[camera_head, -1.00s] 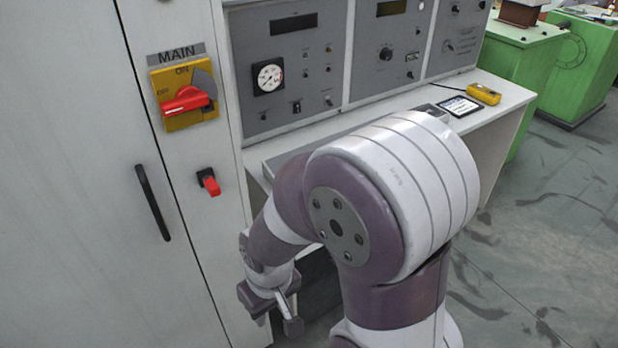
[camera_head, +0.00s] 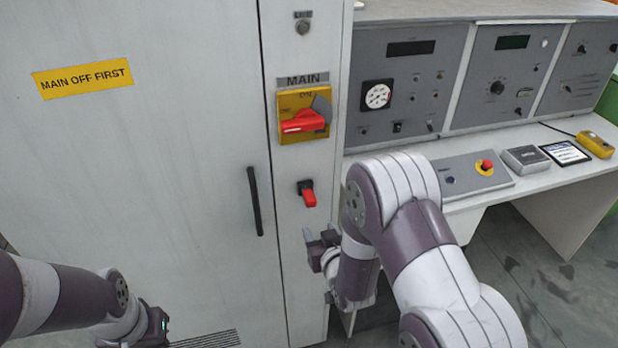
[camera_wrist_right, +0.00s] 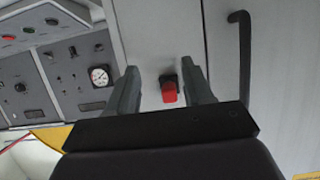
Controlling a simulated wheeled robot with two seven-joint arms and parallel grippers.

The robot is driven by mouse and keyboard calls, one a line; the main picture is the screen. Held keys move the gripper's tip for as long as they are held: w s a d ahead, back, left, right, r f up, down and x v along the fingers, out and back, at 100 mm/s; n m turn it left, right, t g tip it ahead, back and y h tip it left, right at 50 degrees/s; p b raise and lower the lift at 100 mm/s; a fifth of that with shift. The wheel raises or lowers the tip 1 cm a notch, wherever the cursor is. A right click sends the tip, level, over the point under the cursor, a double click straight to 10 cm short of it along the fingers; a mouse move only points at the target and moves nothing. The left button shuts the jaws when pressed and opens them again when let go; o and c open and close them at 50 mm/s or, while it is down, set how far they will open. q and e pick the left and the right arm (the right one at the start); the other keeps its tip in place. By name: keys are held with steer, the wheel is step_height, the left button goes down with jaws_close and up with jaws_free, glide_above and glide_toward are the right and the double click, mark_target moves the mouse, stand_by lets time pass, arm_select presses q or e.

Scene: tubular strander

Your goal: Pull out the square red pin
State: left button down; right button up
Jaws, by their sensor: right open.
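The square red pin (camera_head: 308,195) sticks out of a small black mount on the narrow grey cabinet panel, below the MAIN switch. In the right wrist view the red pin (camera_wrist_right: 169,92) appears between my two fingers, beyond their tips. My right gripper (camera_head: 318,240) is open and empty, just below the pin and apart from it. My left gripper (camera_head: 155,330) is at the bottom left, low in front of the cabinet door; its fingers are too unclear to tell their state.
Above the pin is the red MAIN rotary switch (camera_head: 304,122) on a yellow plate. A black door handle (camera_head: 255,201) stands left of the pin. A control desk (camera_head: 470,180) with a red emergency button (camera_head: 487,165) is at the right.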

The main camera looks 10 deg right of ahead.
mark_target(312, 205)
arm_select(q)
steer(key=r, duration=0.1)
steer(key=r+p, duration=0.1)
steer(key=shift+s+r, duration=0.2)
steer(key=shift+r, duration=0.1)
arm_select(e)
steer(key=r+t, duration=0.2)
steer(key=s+r+t, duration=0.1)
steer(key=r+t, duration=0.1)
steer(key=shift+s+a, duration=0.1)
steer(key=shift+s, duration=0.1)
steer(key=shift+w, duration=0.15)
steer(key=w+b, duration=0.1)
steer(key=w, duration=0.6)
steer(key=shift+w+a+f+b, duration=0.15)
steer(key=shift+w+b, duration=0.2)
steer(key=shift+w, duration=0.05)
arm_select(q)
steer(key=shift+f, duration=1.05)
arm_select(e)
steer(key=shift+w, duration=0.55)
arm_select(q)
steer(key=shift+f+b, duration=0.4)
steer(key=shift+b, duration=0.1)
